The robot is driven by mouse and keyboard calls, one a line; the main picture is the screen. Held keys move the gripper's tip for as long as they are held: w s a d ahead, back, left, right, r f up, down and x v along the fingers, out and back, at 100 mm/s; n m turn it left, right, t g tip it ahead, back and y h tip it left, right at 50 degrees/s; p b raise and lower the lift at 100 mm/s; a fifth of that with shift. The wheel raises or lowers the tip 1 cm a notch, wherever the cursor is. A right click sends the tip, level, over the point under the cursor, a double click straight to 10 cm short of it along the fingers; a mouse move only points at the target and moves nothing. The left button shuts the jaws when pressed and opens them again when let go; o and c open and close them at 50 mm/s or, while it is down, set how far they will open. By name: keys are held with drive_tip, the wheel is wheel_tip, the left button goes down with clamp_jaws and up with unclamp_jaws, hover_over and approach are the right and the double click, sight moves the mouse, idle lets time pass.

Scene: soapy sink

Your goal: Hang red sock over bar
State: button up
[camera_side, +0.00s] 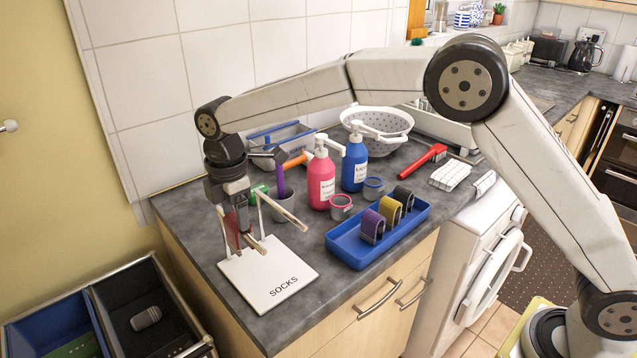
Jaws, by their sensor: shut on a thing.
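A white stand (285,292) marked SOCKS lies at the left end of the counter, with thin white uprights and a light wooden bar (257,245). My gripper (241,212) points down over the stand, close to the bar. It is shut on the red sock (231,232), which shows as a small red patch beside the fingers. The fingers and uprights hide much of the sock. I cannot tell whether the sock touches the bar.
A blue tray (349,258) of rolled socks, a pink bottle (320,180) and a blue bottle (355,165) stand right of the stand. A grey cup (283,207) with tools is close behind the gripper. An open drawer (100,320) lies below left.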

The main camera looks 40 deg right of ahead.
drive_tip(key=o, duration=1.2)
drive_tip(key=shift+r, duration=0.1)
drive_tip(key=shift+r, duration=3.8)
drive_tip(key=s+d+f+m+t, duration=0.1)
drive_tip(key=s+d+f+m, duration=0.35)
drive_tip(key=d, duration=0.25)
drive_tip(key=s+d+f+m, duration=0.3)
drive_tip(key=s+d+m, duration=0.15)
drive_tip(key=d, duration=0.25)
drive_tip(key=s+d+f+m, duration=0.2)
drive_tip(key=s+m, duration=0.1)
drive_tip(key=s, duration=0.1)
drive_tip(key=s+d+f+m+t, duration=0.1)
drive_tip(key=s+d+f+m, duration=0.1)
drive_tip(key=s, duration=0.3)
drive_tip(key=s+d+f+m, duration=0.2)
drive_tip(key=s+d+m, duration=0.2)
drive_tip(key=s, duration=0.1)
drive_tip(key=shift+s+f+t, duration=0.25)
drive_tip(key=shift+f+t, duration=0.05)
